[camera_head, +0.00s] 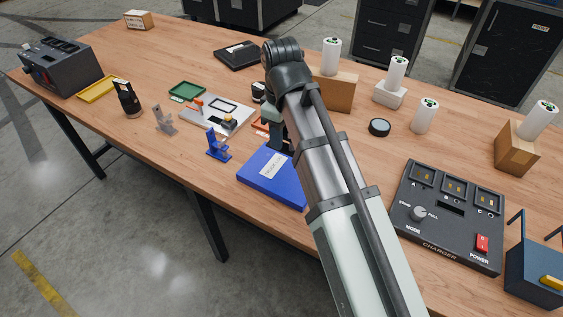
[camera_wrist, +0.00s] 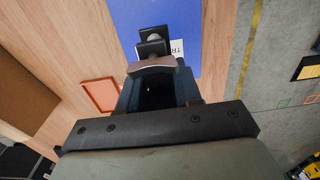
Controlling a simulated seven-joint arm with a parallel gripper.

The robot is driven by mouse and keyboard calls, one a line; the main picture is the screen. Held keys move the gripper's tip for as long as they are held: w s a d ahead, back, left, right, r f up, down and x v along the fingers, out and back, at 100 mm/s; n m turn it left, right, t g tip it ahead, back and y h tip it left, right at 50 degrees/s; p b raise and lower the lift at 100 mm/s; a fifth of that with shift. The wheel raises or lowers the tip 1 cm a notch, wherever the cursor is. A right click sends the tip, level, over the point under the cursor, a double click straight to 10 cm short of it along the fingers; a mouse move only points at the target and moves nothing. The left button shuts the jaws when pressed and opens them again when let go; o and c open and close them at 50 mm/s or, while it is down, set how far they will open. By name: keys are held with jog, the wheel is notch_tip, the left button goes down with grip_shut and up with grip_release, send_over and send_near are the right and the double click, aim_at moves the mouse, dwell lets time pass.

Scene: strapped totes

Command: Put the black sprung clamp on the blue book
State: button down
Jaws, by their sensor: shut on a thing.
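The blue book (camera_head: 265,181) lies flat on the wooden table, a white label on its cover; my arm hides its right part. In the wrist view the blue book (camera_wrist: 183,20) fills the area beyond my fingertips. My gripper (camera_wrist: 155,68) is shut on the black sprung clamp (camera_wrist: 152,46), a small dark piece that shows past the fingertips, over the book's cover. I cannot tell whether the clamp touches the cover. In the head view my gripper (camera_head: 278,138) is at the book's far edge, partly hidden by my arm.
A cardboard box (camera_head: 338,94) stands behind my arm. A black charger (camera_head: 450,215) sits to the right. An orange tray (camera_wrist: 99,96) is beside my gripper.

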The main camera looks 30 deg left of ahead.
jog(key=shift+f, duration=4.35)
jog(key=c, duration=0.8)
grip_release()
jog(key=shift+f, duration=0.15)
notch_tip(320, 180, up, 12)
jog(key=shift+r, duration=0.2)
